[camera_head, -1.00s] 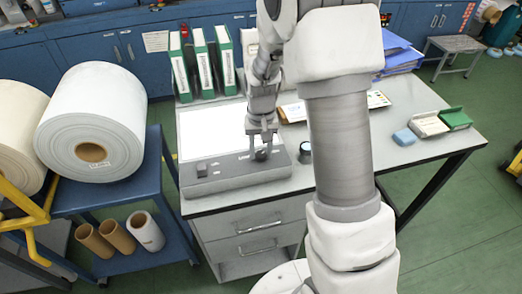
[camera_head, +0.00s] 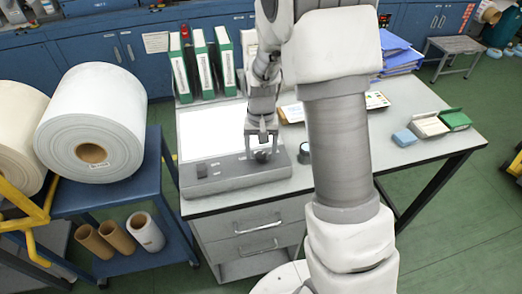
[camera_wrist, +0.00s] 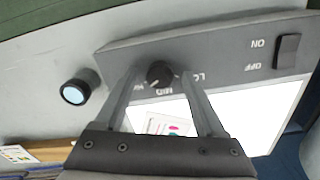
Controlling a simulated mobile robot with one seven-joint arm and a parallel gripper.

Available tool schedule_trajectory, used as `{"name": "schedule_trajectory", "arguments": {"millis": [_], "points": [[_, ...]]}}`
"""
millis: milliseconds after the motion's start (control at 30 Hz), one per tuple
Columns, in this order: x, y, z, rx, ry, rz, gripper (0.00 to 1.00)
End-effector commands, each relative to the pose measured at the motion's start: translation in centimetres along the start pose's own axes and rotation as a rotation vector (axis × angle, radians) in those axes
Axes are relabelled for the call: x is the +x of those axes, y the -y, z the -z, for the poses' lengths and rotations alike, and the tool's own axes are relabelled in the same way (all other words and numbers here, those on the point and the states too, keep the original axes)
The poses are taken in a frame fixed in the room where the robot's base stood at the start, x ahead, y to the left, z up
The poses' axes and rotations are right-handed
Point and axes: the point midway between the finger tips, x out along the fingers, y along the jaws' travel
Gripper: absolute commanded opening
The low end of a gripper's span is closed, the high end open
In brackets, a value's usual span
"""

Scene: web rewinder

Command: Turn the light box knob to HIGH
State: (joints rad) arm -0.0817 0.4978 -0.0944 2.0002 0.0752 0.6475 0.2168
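The light box (camera_head: 205,181) stands on the desk, its white panel (camera_head: 208,134) behind a dark grey control strip. The black knob (camera_wrist: 159,73) sits on that strip, with a pale pointer mark at its lower left in the wrist view. The labels LOW, MID and HIGH run upside down from right to left beside it; HIGH is partly hidden by a finger. My gripper (camera_wrist: 159,78) is open, with one finger on each side of the knob and a visible gap at each. In the head view, my gripper (camera_head: 261,152) is over the knob.
An ON/OFF rocker switch (camera_wrist: 287,52) is at the strip's other end. A small dark cylinder (camera_head: 304,153) stands close beside the box. Green-and-white binders (camera_head: 202,65) stand behind it. A cart with large rolls (camera_head: 90,115) is at left.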

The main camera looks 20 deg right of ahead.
Motion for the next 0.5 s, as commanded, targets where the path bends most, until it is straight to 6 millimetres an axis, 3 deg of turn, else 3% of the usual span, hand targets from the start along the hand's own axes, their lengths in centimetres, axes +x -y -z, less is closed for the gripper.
{"name": "schedule_trajectory", "arguments": {"millis": [267,500], "points": [[-0.3,0.0,0.1,-0.001,-0.002,0.0,0.72],[-4.1,0.1,0.2,-0.001,-0.007,0.002,0.72]]}}
